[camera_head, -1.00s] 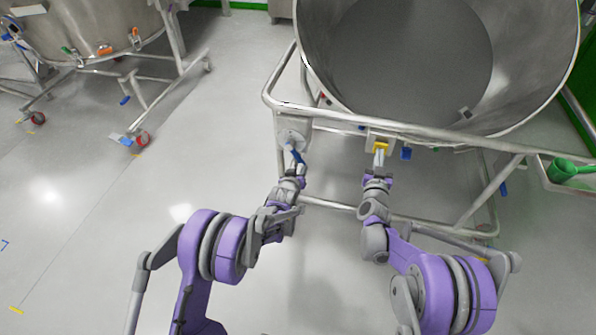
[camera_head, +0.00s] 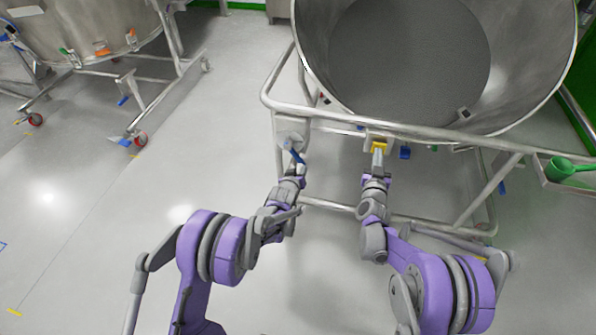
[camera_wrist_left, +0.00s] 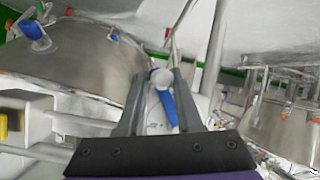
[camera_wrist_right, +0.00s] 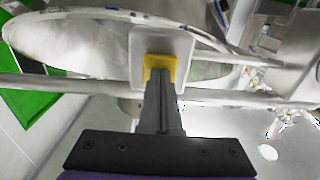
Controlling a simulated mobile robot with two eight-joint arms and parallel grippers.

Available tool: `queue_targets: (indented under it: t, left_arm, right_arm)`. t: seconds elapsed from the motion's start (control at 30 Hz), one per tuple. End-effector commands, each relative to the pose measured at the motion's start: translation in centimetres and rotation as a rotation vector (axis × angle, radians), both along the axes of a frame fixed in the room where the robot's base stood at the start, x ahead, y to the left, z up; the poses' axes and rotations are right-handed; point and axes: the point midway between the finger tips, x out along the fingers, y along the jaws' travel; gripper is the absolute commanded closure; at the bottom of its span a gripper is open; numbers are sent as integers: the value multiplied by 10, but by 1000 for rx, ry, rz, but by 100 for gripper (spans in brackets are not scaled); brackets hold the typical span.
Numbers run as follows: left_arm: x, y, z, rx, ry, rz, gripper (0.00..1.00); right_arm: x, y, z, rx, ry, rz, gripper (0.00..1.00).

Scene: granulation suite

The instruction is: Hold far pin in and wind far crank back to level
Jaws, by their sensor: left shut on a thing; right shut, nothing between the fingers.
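The far crank shows as a blue arm (camera_head: 296,156) on a pale round hub at the left corner of the vessel's frame. In the left wrist view, its blue arm (camera_wrist_left: 168,108) and a pale round knob lie between the fingers. My left gripper (camera_head: 300,169) is shut on the crank's handle. The far pin is a yellow block (camera_head: 379,146) on the front rail; it also shows in the right wrist view (camera_wrist_right: 160,66). My right gripper (camera_head: 379,155) is shut and empty, its fingertips against the yellow pin. The large steel vessel (camera_head: 505,100) is tilted, its dark round interior towards me.
A tubular steel frame (camera_head: 340,123) surrounds the vessel's front. A blue piece (camera_head: 405,152) sits right of the pin. A green scoop (camera_head: 566,167) lies on a tray at the right. Another wheeled vessel (camera_head: 85,25) stands at the upper left.

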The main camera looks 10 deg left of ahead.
Motion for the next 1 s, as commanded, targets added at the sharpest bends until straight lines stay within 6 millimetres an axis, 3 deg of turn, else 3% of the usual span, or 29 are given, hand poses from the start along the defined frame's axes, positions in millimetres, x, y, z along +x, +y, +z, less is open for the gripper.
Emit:
queue_targets:
  t: [0.1,1.0]
  left_arm:
    - [-2,-8,1,-6,5,-6,100]
    - [-1,-16,7,-5,3,-6,100]
  right_arm:
    - [0,1,-1,0,2,2,100]
    - [0,0,0,0,0,0,100]
